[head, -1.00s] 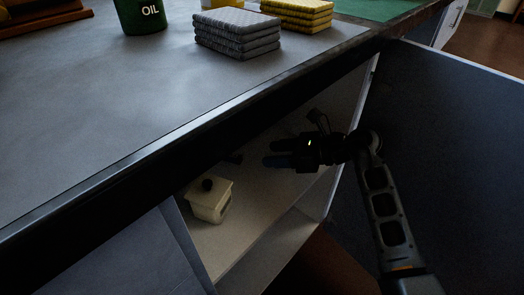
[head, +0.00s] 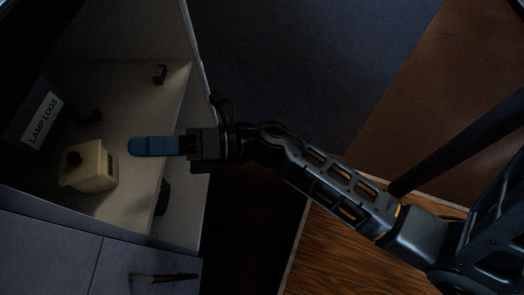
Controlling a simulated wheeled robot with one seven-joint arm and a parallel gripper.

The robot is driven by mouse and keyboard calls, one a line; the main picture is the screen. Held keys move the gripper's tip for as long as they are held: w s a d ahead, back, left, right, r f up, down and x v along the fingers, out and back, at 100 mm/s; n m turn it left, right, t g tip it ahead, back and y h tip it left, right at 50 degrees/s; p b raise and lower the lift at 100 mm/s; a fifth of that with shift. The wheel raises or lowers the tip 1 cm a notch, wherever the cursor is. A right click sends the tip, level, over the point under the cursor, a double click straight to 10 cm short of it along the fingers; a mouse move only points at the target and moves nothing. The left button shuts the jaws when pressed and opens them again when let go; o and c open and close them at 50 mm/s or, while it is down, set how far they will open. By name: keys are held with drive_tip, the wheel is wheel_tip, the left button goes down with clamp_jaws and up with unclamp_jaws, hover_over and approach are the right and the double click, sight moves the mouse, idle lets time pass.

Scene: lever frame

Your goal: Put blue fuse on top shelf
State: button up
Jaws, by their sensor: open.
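My gripper (head: 136,147) reaches into the open cabinet from the right, above the upper shelf board (head: 120,200). Its long blue fingers are seen nearly edge-on, so the gap between them does not show, and I see nothing held. A small dark, bluish block (head: 160,74) with a pale mark stands on the same board, farther in and apart from the gripper. It may be the blue fuse, but it is too dark and small to be sure.
A cream lidded box (head: 90,167) with a black knob stands left of my fingers. A dark box labelled LAMP LOGS (head: 38,118) and a small dark item (head: 90,116) are behind it. A dark object (head: 163,197) shows below the shelf's edge. An open door (head: 290,60) is at right.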

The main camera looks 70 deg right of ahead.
drive_tip(key=s+d+m+g+h, duration=0.1)
drive_tip(key=s+m+h, duration=0.4)
drive_tip(key=s+m, duration=0.7)
drive_tip(key=s+d+r+m+g+h, duration=0.1)
drive_tip(key=s+d+m+h, duration=0.3)
drive_tip(key=s+m, duration=0.9)
drive_tip(key=m+g+h, duration=0.1)
drive_tip(key=m+h, duration=0.1)
drive_tip(key=m, duration=0.2)
drive_tip(key=shift+d+m, duration=0.3)
drive_tip(key=shift+s, duration=0.1)
drive_tip(key=shift+c, duration=0.8)
